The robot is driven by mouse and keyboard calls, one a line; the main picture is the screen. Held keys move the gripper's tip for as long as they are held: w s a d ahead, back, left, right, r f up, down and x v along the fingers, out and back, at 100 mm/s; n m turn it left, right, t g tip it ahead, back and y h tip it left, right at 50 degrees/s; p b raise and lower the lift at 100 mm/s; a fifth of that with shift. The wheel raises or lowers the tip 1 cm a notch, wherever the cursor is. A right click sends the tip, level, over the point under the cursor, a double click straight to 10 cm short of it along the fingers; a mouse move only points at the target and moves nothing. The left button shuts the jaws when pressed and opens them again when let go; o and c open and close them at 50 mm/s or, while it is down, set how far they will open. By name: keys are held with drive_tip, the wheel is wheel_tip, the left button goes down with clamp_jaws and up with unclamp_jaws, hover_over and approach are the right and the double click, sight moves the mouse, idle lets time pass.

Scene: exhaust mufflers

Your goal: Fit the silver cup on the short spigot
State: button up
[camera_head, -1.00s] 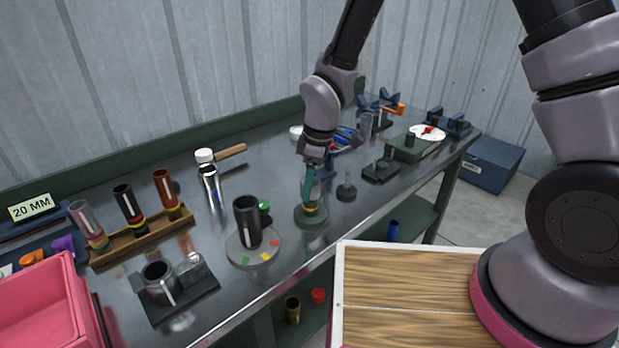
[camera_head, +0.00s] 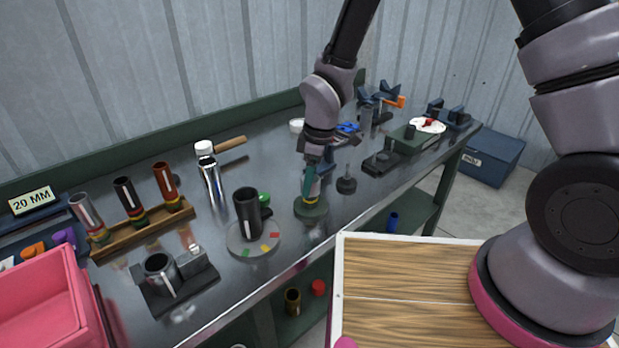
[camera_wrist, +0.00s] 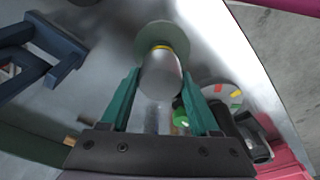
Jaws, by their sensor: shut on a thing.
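The silver cup (camera_wrist: 160,78) shows in the wrist view as a smooth rounded body between the green fingers of my gripper (camera_wrist: 160,90). A yellow band (camera_wrist: 160,46) lies at its far end, against a round green base (camera_wrist: 182,33). In the head view my gripper (camera_head: 312,180) points down over the same green base (camera_head: 312,210), with the yellow band just above it. The fingers are shut on the cup. Any spigot on this base is hidden, so I cannot tell how far the cup sits over one.
A thin post on a dark round base (camera_head: 347,185) stands just right of my gripper. A black tube (camera_head: 247,212) stands on a grey disc (camera_head: 252,242) to the left. A rack (camera_head: 142,230) of banded tubes and a pink bin (camera_head: 40,310) are further left.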

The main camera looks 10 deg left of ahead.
drive_tip(key=o, duration=1.4)
drive_tip(key=shift+f, duration=0.1)
drive_tip(key=shift+c, duration=0.2)
drive_tip(key=r, duration=0.3)
drive_tip(key=d+r, duration=0.1)
drive_tip(key=r, duration=0.6)
drive_tip(key=shift+s+d+r, duration=0.1)
drive_tip(key=shift+d+r, duration=0.1)
drive_tip(key=shift+d, duration=0.1)
drive_tip(key=w+d+r+m+t, duration=0.35)
drive_tip(key=d+r+m, duration=0.55)
drive_tip(key=d+r, duration=0.6)
drive_tip(key=s+d+r+m+t, duration=0.1)
drive_tip(key=s+d+r+m, duration=0.4)
drive_tip(key=d+r+m, duration=0.1)
drive_tip(key=s+d+r+m+t, duration=0.2)
drive_tip(key=s+d+r+m, duration=0.2)
drive_tip(key=d, duration=0.5)
wheel_tip(320, 180, up, 2)
drive_tip(key=shift+s+r+m, duration=0.15)
drive_tip(key=shift+s+m, duration=0.2)
drive_tip(key=shift+m, duration=0.85)
